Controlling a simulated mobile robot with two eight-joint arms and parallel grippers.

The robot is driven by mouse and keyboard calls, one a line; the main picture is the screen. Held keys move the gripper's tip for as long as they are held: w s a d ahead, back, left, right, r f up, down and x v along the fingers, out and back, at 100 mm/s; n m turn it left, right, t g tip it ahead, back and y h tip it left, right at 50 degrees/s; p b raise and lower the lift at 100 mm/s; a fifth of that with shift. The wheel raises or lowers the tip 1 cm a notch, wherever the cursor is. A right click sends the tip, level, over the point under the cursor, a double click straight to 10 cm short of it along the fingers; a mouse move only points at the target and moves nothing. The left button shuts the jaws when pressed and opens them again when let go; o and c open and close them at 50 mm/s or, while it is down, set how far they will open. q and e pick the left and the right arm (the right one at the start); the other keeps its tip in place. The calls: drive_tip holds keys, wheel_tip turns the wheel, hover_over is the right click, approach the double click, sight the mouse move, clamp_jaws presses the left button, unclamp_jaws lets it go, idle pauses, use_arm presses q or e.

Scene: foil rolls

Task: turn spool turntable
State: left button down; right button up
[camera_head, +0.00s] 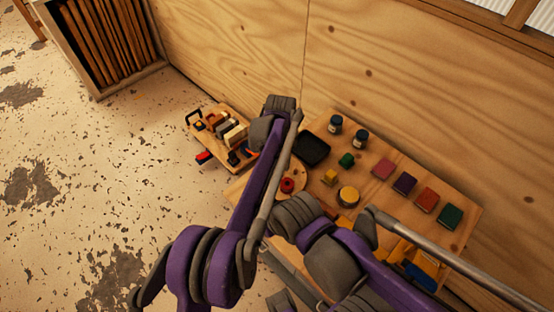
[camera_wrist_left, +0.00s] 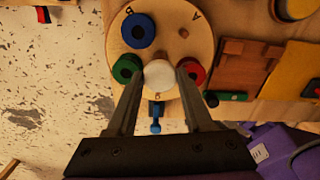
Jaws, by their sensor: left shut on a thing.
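The spool turntable (camera_wrist_left: 168,22) is a round wooden disc with letters near its rim. In the left wrist view it bears a blue spool (camera_wrist_left: 139,30), a green spool (camera_wrist_left: 126,67), a red spool (camera_wrist_left: 193,68), a white spool (camera_wrist_left: 160,74) and a bare wooden peg (camera_wrist_left: 183,33). My left gripper (camera_wrist_left: 160,80) is shut on the white spool, one finger on each side. In the head view the turntable (camera_head: 299,178) is partly hidden by my left arm, with the red spool (camera_head: 287,185) showing. My right gripper is out of sight.
On the table (camera_head: 440,240) are dark jars (camera_head: 336,124), a black tray (camera_head: 312,150), a green piece (camera_head: 346,160) and several coloured blocks (camera_head: 404,184). A loaded low stand (camera_head: 203,137) is to the left.

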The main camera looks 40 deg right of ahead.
use_arm(q)
drive_tip(key=shift+c, duration=1.4)
unclamp_jaws()
wheel_tip(320, 180, up, 11)
drive_tip(key=shift+p, duration=0.3)
